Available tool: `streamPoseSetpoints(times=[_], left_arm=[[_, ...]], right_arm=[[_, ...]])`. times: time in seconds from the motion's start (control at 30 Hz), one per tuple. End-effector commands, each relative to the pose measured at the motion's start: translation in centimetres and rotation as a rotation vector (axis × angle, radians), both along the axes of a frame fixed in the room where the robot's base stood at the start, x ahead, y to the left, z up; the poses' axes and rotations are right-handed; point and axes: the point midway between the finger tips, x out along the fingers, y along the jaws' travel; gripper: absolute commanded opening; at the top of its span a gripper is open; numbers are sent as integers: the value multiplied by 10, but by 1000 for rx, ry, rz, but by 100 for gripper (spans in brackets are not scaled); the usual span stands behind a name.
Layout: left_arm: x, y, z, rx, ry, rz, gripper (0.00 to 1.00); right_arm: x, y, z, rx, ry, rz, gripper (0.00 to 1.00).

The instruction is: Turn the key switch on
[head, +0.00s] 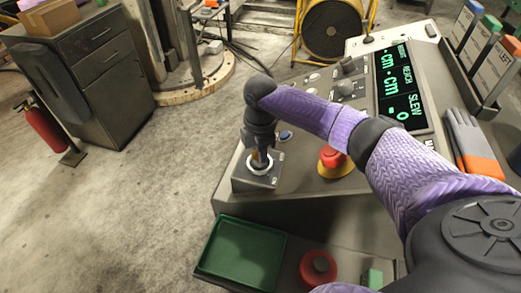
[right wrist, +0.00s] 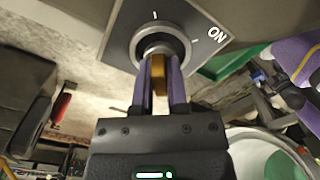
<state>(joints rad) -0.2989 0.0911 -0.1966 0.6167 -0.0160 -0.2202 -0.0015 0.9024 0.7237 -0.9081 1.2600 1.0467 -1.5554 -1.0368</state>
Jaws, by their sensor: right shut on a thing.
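The key switch (head: 257,170) is a dark square plate with a pale round collar at the console's left corner. In the right wrist view its plate (right wrist: 205,30) shows white tick marks and the word ON at the upper right. A brass-yellow key (right wrist: 158,72) sits in the collar. My right gripper (right wrist: 161,80) is shut on the key, one purple finger on each side. It also shows in the head view (head: 260,152), reaching down onto the switch. Which mark the key points to I cannot tell. My left gripper is not seen.
A red emergency button (head: 332,157) on a yellow base sits right of the switch, under my forearm. A lit display (head: 403,85) and a glove (head: 470,140) lie farther right.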

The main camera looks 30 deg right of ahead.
Motion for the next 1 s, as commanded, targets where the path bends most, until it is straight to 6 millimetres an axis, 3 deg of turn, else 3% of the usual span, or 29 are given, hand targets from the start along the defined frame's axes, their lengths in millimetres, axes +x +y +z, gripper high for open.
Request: streamPoseSetpoints(times=[0.37, 1.0], left_arm=[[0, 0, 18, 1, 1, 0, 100], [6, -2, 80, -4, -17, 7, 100]], right_arm=[[0, 1, 4, 2, 1, -98, 0], [-1, 2, 4, 3, 2, -677, 0]])
